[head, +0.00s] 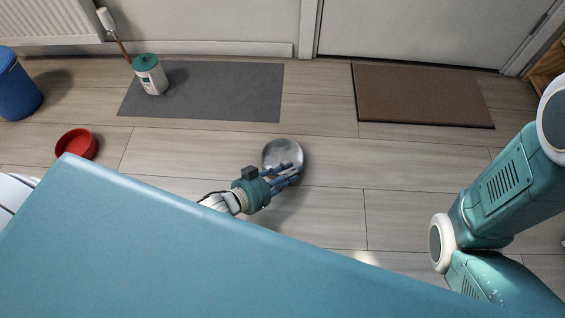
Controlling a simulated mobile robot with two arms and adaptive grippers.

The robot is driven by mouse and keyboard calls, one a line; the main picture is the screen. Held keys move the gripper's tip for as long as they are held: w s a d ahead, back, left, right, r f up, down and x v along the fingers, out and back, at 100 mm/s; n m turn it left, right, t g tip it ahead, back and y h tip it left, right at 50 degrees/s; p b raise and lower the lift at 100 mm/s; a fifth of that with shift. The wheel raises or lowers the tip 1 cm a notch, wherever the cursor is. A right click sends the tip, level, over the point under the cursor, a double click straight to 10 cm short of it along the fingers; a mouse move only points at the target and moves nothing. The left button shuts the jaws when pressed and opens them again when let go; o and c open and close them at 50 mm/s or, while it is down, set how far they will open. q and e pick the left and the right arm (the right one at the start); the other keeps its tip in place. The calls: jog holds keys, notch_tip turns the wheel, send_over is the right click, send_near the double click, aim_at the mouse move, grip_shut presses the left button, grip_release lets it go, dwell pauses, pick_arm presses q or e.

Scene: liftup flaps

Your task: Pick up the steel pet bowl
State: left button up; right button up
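The steel pet bowl (282,150) is a round, shiny grey bowl on the plank floor in the middle of the head view. My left gripper (287,173) comes in from the lower left, and its dark fingers overlap the bowl's lower right part. The fingers look spread apart. From this angle I cannot tell whether they touch the bowl or are above it. My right arm shows at the right edge, but its gripper is out of view.
A red bowl (77,143) and a blue bin (16,86) stand at the left. A white canister with a green lid (150,74) stands on a grey mat (230,92). A brown doormat (420,95) lies by the door (420,30). Floor right of the steel bowl is clear.

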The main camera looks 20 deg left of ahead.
pick_arm(q)
grip_shut()
